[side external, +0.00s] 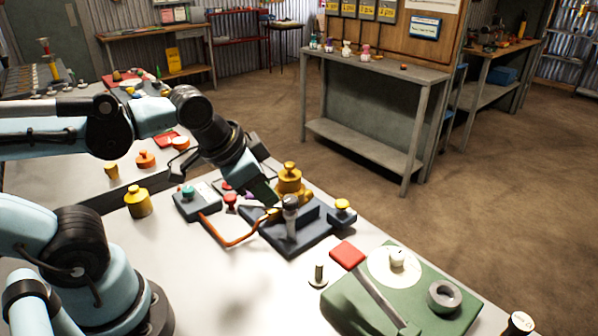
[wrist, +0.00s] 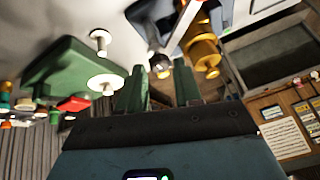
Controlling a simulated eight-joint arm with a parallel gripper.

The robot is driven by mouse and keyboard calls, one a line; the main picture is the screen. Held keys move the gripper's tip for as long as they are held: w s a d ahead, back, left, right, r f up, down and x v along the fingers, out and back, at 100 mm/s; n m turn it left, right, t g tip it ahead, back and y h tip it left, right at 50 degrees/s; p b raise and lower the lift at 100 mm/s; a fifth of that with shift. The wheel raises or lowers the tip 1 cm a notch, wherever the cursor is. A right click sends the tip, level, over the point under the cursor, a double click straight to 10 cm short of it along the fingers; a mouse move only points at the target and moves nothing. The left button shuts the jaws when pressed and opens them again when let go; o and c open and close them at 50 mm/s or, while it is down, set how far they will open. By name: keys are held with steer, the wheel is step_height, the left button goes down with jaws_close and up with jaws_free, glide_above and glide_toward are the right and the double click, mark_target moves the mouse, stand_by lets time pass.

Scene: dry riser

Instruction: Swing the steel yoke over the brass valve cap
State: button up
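The brass valve cap (side external: 289,184) stands upright on a dark blue base, beyond a grey steel bar with a dark round knob (side external: 291,202), which I take to be the yoke. In the wrist view the bright steel bar (wrist: 184,27) runs down to the knob beside the brass cap (wrist: 203,52). The bar stands beside the cap, not over it. My gripper (side external: 272,200) is just left of the knob in the side view. In the wrist view its green fingers (wrist: 158,78) are apart, with the knob near the gap between their tips. Contact cannot be told.
The dark blue base (side external: 318,232) has a smaller yellow knob (side external: 343,205) at its right. An orange curved tube (side external: 230,238) lies at its left. A green block (side external: 440,300) with a white disc, grey ring and lever stands at front right. The bench's front middle is clear.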

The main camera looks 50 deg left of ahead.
steer(key=s+r+m+g, duration=0.1)
steer(key=m, duration=0.2)
steer(key=s+d+r+m+g, duration=0.1)
steer(key=m, duration=0.2)
steer(key=d+r+m+y, duration=0.1)
steer(key=m, duration=0.2)
steer(key=shift+s+d+r+g, duration=0.1)
steer(key=shift+s+r+g, duration=0.05)
steer(key=shift+s+g, duration=0.25)
jaws_close()
steer(key=s+r+m+g+y, duration=0.2)
steer(key=s+r+m, duration=0.15)
steer(key=m, duration=0.55)
glide_above(234, 211)
steer(key=s+d, duration=0.1)
steer(key=d, duration=0.1)
step_height(234, 211, down, 9)
steer(key=shift+m, duration=0.3)
steer(key=shift+w+a+m, duration=0.15)
steer(key=shift+a+m, duration=0.05)
steer(key=shift+m, duration=0.3)
